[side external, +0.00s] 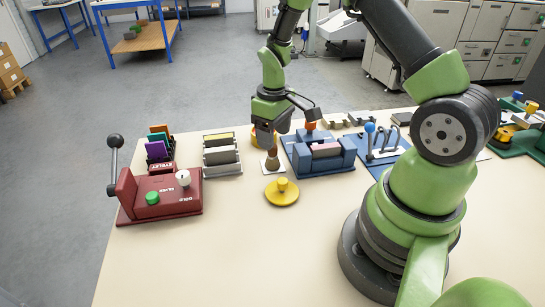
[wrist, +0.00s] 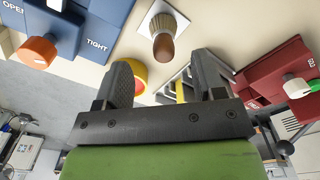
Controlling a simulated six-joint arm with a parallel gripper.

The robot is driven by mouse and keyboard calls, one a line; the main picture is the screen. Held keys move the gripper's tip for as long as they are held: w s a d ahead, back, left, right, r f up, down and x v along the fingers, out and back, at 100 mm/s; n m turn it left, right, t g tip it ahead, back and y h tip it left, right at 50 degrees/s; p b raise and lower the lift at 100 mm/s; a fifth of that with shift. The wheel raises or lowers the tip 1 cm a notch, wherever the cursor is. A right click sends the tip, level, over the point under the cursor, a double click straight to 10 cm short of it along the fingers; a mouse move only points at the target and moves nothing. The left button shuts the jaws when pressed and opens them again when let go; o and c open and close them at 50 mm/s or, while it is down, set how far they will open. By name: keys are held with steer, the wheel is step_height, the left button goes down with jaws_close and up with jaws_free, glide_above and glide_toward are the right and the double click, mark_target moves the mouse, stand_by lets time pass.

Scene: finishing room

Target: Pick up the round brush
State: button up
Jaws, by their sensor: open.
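The round brush (side external: 272,160) stands upright on a small white square plate (side external: 264,170) on the table. In the wrist view the brush (wrist: 163,42) shows a rounded brown end and a lighter ribbed part, with the white plate (wrist: 149,17) behind it. My gripper (side external: 267,138) is just above the brush, pointing down. In the wrist view my gripper (wrist: 162,68) is open and empty, and the brush appears beyond the fingertips, between their lines. The fingertips partly hide the brush's top in the side view, so I cannot tell the exact gap.
A yellow disc with a knob (side external: 282,195) lies in front of the brush. A grey rack (side external: 222,157) and a red machine (side external: 160,197) stand to the left, a blue machine (side external: 318,155) close on the right. The table's front (side external: 220,260) is clear.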

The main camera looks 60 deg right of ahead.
mark_target(273, 153)
steer(key=f, duration=0.6)
steer(key=shift+a, duration=0.2)
steer(key=shift+r, duration=0.1)
steer(key=shift+c, duration=0.4)
steer(key=c, duration=0.9)
